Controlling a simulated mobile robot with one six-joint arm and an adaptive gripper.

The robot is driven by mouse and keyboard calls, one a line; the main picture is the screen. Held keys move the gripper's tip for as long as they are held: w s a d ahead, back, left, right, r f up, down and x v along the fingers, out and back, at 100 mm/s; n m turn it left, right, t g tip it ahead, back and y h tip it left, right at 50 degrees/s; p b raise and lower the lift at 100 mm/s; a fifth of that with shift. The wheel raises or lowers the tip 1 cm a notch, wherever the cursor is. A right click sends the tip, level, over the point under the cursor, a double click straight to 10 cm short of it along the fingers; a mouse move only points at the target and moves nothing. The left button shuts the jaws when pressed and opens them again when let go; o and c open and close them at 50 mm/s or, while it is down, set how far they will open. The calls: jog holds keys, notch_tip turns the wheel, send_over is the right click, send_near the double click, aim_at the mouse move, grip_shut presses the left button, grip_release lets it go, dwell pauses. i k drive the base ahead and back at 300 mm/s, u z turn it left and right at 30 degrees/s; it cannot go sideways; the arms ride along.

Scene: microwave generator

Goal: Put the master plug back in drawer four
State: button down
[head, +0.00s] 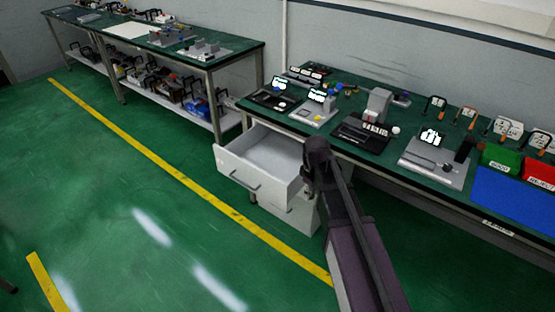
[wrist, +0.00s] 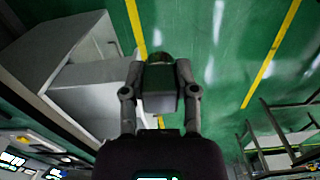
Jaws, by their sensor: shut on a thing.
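My gripper (wrist: 159,72) is shut on the master plug (wrist: 161,102), a dark grey block with a darker rounded top, in the wrist view. The green floor shows behind the plug. An open white drawer (head: 238,174) sticks out from under the bench in the head view, and its visible inside looks empty. In the wrist view the drawer (wrist: 85,98) lies to the left of the plug, and the plug appears apart from it. In the head view my arm stands at the drawer's right side and hides the gripper and plug. I cannot read a drawer number.
The green-topped bench (head: 335,125) carries several devices, with a green bin (head: 499,160) and a red bin (head: 540,172) at right. Another drawer front (head: 303,214) lies below the open one. A second bench (head: 237,47) stands at back left.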

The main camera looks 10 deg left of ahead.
aim_at(268, 171)
jog(key=u, duration=0.3)
jog(key=i, duration=1)
jog(key=u, duration=0.05)
